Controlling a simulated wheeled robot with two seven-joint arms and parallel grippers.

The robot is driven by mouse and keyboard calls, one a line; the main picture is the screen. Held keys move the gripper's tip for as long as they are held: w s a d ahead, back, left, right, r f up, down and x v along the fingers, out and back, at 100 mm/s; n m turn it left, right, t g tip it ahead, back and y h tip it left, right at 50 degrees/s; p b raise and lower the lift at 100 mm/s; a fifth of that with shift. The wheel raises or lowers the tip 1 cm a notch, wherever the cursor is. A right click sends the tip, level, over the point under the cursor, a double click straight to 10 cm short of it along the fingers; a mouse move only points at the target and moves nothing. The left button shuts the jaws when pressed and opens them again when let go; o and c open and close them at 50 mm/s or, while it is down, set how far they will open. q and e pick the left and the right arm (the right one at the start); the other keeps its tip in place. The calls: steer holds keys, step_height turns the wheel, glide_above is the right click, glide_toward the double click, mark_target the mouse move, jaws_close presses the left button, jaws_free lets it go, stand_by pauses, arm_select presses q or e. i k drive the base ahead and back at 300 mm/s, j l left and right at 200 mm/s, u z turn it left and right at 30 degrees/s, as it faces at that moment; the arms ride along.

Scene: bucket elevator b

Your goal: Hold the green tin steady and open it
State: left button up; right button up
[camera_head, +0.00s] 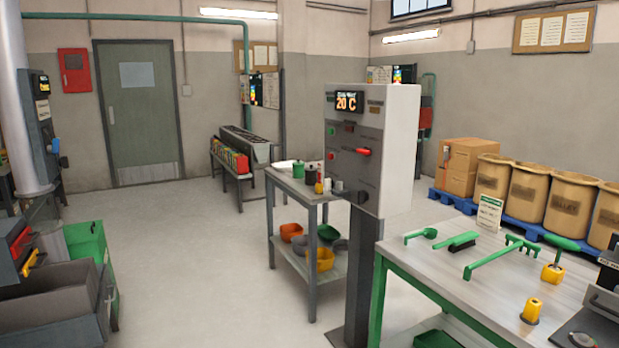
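A small green tin (298,169) stands upright on the grey metal table (309,193) left of the control cabinet, some way off. A dark tin (310,172) stands right beside it. The green tin's lid is too small to make out clearly. Neither of my grippers is in view.
The control cabinet (392,150) on its post (362,280) stands in front of the table's right end. A green-legged workbench (480,290) with green tools is at the right. A green bin (86,242) is at the left. The floor (200,270) between is clear.

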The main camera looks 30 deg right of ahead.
mark_target(298, 172)
steer(key=i+l+z, duration=0.15)
steer(key=i, duration=1.45)
steer(key=i+j+z, duration=0.15)
steer(key=i, duration=1.5)
steer(key=i+j+z, duration=0.1)
steer(key=i+z, duration=0.35)
steer(key=i+j+z, duration=0.25)
steer(key=i+z, duration=0.15)
steer(key=i+j+z, duration=0.85)
steer(key=j, duration=0.2)
steer(key=i+j+z, duration=0.2)
steer(key=j, duration=0.15)
steer(key=i+j+z, duration=0.2)
steer(key=j, duration=0.15)
steer(key=k, duration=0.1)
